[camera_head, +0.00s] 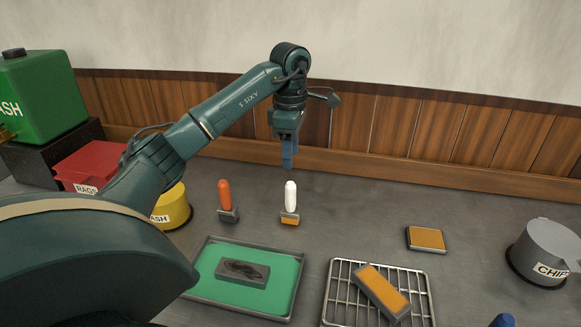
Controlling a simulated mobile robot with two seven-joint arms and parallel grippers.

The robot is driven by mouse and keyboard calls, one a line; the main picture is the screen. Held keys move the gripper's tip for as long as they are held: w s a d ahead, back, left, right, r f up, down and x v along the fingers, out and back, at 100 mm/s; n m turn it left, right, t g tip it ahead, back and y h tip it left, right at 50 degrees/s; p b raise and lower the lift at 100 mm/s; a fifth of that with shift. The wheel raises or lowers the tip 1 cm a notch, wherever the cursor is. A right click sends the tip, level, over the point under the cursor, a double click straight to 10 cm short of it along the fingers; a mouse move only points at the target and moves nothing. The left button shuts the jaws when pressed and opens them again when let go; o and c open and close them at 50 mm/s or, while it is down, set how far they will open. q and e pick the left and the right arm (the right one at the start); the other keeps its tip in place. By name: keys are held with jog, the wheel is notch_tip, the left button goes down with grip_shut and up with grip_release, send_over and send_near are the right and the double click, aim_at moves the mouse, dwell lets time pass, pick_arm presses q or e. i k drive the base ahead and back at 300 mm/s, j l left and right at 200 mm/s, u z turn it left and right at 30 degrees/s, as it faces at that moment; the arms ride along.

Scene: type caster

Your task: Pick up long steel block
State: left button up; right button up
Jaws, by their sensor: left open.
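A long grey steel-looking block (242,273) with a dark smear on top lies in the green-floored tray (297,290) at the lower centre. Another long block (381,290), grey with an orange top face, lies at a slant on the wire rack (334,299). I cannot tell which of the two the task names. My left gripper (288,158) is open and points down, empty, beyond both blocks and above the far part of the table. Its fingers appear nearly edge-on.
A tool with an orange handle (225,195) and one with a white handle (290,197) stand behind the tray. A short orange-topped block (426,238) lies behind the rack. The chip pot (549,254) stands right. Yellow pot (172,208) and red bin (88,165) stand left.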

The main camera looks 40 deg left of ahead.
aim_at(382, 292)
jog(key=k, duration=1)
